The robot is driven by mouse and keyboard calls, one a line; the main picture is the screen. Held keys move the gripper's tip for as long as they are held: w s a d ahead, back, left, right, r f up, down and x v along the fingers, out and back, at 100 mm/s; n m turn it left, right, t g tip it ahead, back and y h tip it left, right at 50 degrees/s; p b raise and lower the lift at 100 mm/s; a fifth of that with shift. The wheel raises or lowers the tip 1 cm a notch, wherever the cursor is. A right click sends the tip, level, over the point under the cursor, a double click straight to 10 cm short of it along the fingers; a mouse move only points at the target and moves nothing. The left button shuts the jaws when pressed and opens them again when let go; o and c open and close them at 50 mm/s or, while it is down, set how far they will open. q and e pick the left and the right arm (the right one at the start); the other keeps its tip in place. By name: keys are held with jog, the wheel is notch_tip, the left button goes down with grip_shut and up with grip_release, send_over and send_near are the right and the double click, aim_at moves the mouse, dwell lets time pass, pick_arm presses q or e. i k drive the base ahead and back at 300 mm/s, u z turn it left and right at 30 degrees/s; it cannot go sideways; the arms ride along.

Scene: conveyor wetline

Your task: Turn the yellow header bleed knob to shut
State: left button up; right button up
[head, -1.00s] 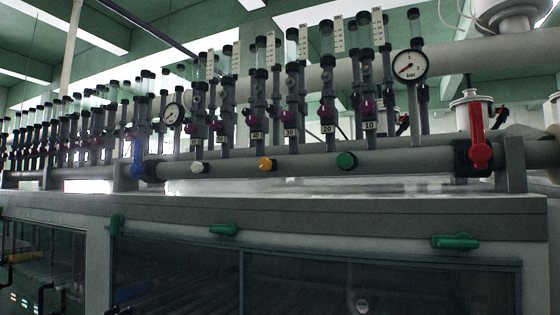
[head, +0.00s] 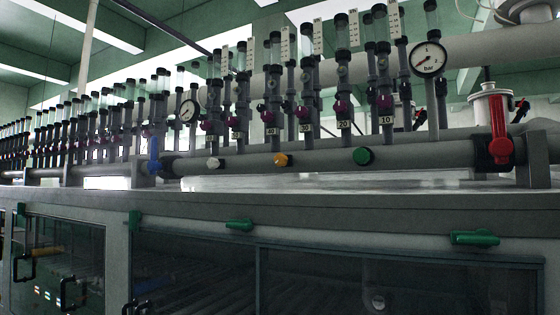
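The yellow header bleed knob (head: 281,160) sits on the front of the grey horizontal header pipe (head: 325,160), near the middle of the head view. It looks small and orange-yellow; its turn position is too small to tell. A white knob (head: 213,163) is to its left and a green knob (head: 363,155) to its right on the same pipe. Neither of my grippers shows in the head view.
A red valve handle (head: 499,132) stands at the pipe's right end and a blue one (head: 154,155) at left. Flow tubes and a round gauge (head: 428,60) rise above the pipe. Below is a grey ledge (head: 330,203) over glazed doors with green handles (head: 474,238).

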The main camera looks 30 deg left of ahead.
aim_at(281, 159)
jog(key=u, duration=0.5)
jog(key=k, duration=1.15)
jog(key=z, duration=0.3)
jog(key=i, duration=1.6)
jog(key=u, duration=0.45)
